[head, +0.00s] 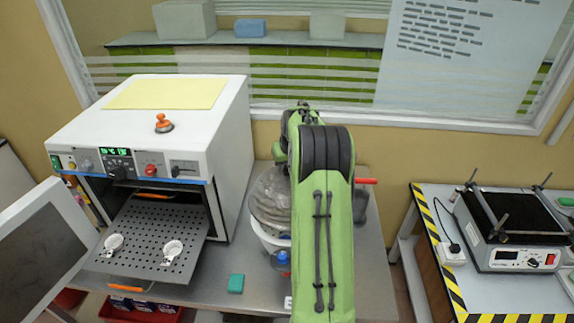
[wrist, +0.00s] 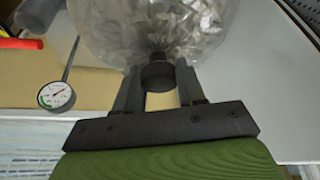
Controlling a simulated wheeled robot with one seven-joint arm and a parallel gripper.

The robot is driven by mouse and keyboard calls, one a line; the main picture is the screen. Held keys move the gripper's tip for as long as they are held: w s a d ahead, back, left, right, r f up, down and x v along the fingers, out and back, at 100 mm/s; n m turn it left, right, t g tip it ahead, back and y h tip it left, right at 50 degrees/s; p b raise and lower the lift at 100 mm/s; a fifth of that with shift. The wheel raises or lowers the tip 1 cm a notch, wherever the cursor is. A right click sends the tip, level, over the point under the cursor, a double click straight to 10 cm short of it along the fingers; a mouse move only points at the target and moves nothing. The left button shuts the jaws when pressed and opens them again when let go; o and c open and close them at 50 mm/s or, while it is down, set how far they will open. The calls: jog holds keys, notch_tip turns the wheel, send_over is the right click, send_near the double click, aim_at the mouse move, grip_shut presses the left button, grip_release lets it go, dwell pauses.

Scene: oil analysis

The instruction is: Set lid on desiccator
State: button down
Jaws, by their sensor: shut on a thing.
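The clear, glassy desiccator lid (wrist: 105,30) fills the top of the wrist view, with its dark knob (wrist: 158,76) between the fingers. My gripper (wrist: 157,82) is shut on that knob. In the head view, the clear lid (head: 268,198) shows left of my green arm, right above a white round rim that looks like the desiccator base (head: 266,238). My arm hides the gripper and the right side of both. I cannot tell whether the lid touches the base.
A white oven (head: 190,120) with its door (head: 40,245) open stands left; its perforated shelf (head: 150,240) holds two small white dishes. A blue-capped bottle (head: 281,262) and teal block (head: 236,283) are near the base. A dial thermometer (wrist: 56,95) shows in the wrist view.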

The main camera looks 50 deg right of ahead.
aim_at(287, 181)
jog(key=shift+f+b, duration=2.3)
jog(key=shift+f, duration=1)
jog(key=shift+f+b, duration=0.45)
jog(key=shift+f, duration=0.1)
jog(key=c, duration=0.6)
grip_release()
jog(key=shift+s, duration=0.1)
jog(key=v, duration=1.5)
jog(key=shift+s+a+r, duration=0.1)
jog(key=shift+r, duration=0.25)
